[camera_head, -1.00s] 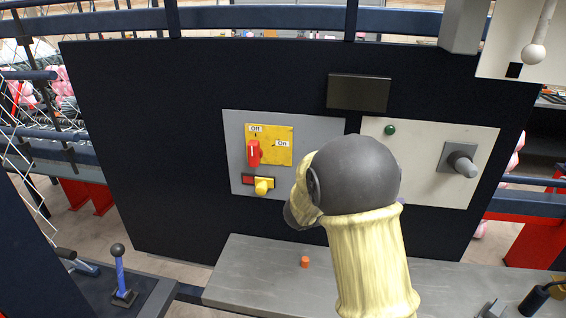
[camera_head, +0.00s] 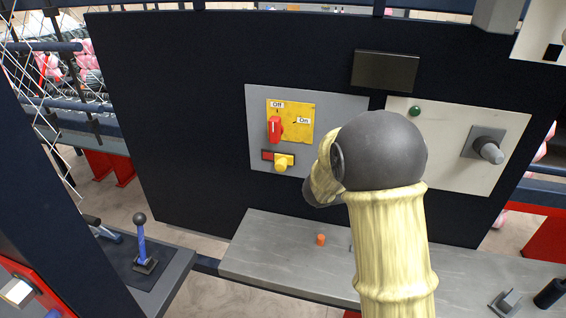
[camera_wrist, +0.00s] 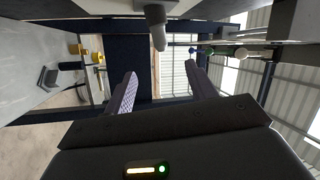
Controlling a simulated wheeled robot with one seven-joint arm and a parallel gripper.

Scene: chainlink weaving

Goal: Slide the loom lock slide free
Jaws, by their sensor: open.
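A small slide with a yellow knob (camera_head: 283,162) and a red part at its left sits low on a grey panel (camera_head: 258,135) in the head view; it may be the loom lock slide, unlabelled. Above it is a red rotary switch (camera_head: 275,129) on a yellow plate marked Off and On, its handle near Off. My arm stands right of the slide and hides my gripper in the head view. In the wrist view my gripper (camera_wrist: 161,88) is open, its two fingers wide apart with nothing between them. The slide cannot be made out surely there.
A grey knob (camera_head: 488,150) sticks out of the pale right panel; a grey knob also hangs at the top of the wrist view (camera_wrist: 157,27). A grey ledge (camera_head: 270,260) below bears a small orange piece (camera_head: 320,239). A blue lever (camera_head: 141,243) stands at left.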

